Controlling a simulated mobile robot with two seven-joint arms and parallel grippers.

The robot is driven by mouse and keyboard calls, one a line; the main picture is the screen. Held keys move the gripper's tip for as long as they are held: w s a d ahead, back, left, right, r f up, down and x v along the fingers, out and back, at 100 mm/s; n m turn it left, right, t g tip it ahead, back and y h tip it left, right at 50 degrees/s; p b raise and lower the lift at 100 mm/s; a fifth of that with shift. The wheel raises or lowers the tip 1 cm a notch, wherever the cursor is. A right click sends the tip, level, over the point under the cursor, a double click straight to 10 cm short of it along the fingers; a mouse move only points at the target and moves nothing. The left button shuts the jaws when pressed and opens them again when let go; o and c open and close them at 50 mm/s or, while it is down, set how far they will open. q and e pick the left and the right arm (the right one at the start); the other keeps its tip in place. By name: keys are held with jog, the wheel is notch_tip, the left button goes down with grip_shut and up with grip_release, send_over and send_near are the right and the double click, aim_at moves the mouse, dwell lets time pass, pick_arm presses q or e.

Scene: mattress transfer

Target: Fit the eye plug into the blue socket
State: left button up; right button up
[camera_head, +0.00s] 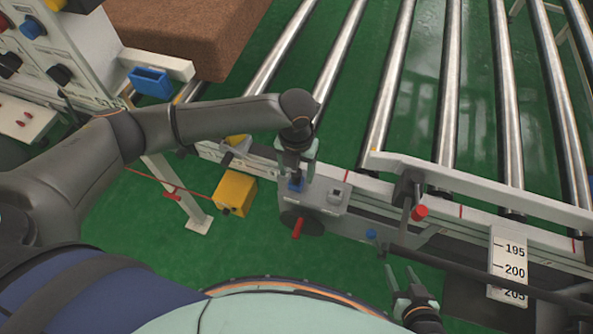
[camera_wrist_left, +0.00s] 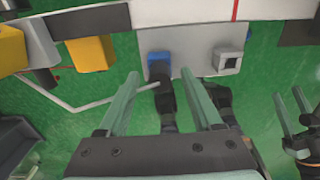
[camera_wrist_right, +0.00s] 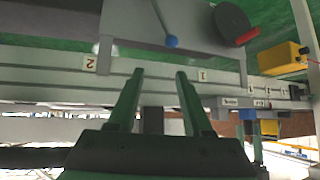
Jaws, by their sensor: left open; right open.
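The blue socket (camera_head: 295,186) is on the left of the grey box's top, and it also shows in the left wrist view (camera_wrist_left: 158,63). A dark plug (camera_wrist_left: 166,98) stands at the blue socket and covers part of it; I cannot tell how deep it sits. My left gripper (camera_head: 297,160) is above the socket, pointing down. Its fingers (camera_wrist_left: 158,78) are open, one on each side of the plug, with visible gaps. My right gripper (camera_head: 402,270) is open and empty in front of the rail, right of the box. It also shows in the right wrist view (camera_wrist_right: 160,75).
A grey socket (camera_head: 338,195) sits right of the blue one. A yellow box (camera_head: 235,193) stands left of the grey box (camera_head: 322,193), and a grey cable (camera_wrist_left: 95,108) runs towards the plug. A red-tipped lever (camera_head: 419,212) and the rollers (camera_head: 447,90) lie beyond.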

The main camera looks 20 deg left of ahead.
aim_at(296, 172)
pick_arm(q)
notch_tip(296, 172, up, 12)
jog(key=shift+f, duration=0.25)
dwell(0.6)
